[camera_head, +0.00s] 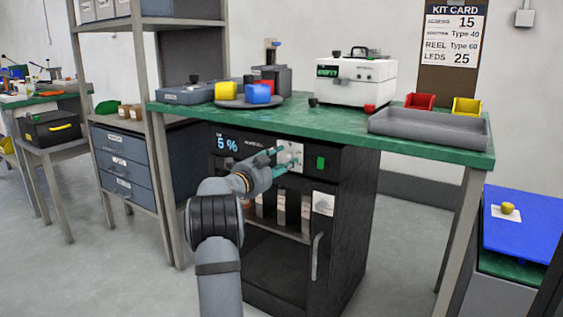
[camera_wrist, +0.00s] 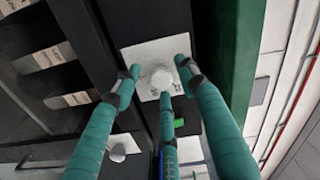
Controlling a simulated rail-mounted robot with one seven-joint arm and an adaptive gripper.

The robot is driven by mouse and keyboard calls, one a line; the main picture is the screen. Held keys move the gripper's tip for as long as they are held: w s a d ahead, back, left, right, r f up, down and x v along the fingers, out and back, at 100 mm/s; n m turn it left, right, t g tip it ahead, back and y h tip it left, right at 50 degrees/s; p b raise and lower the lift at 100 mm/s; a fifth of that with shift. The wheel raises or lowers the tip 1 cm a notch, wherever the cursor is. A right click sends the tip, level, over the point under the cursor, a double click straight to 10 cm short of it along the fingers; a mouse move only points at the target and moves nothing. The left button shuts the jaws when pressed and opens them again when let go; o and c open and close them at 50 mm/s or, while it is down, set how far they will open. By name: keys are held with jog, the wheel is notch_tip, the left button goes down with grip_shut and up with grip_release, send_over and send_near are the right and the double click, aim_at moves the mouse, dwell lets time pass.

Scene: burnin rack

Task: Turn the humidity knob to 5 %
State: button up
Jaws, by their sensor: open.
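The humidity knob (camera_wrist: 161,78) is a round white knob on a pale square plate (camera_wrist: 136,55) on the cabinet front. The plate also shows in the head view (camera_head: 293,150), partly behind the fingers. My gripper (camera_head: 282,160) is at the plate. Its three green fingers are open, and in the wrist view their tips are spread around the knob with gaps showing, so it does not look clamped. The cabinet's display (camera_head: 227,144) reads 5 % in blue digits. The knob's pointer or marking cannot be made out.
The black cabinet (camera_head: 345,235) stands under a green-topped bench (camera_head: 420,140). A green button (camera_head: 320,162) sits right of the plate. A vertical door handle (camera_head: 316,256) is below. A grey shelf post (camera_head: 160,150) stands at left. Floor in front right is clear.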

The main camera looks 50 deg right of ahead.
jog(key=s+a, duration=0.1)
jog(key=a, duration=1.1)
jog(key=shift+s, duration=0.1)
jog(key=d, duration=0.7)
jog(key=w+d, duration=0.1)
jog(key=d, duration=0.3)
jog(key=shift+d, duration=0.1)
jog(key=shift+d+r, duration=0.1)
jog(key=shift+d, duration=0.35)
jog(key=shift+n, duration=0.3)
jog(key=shift+a, duration=0.1)
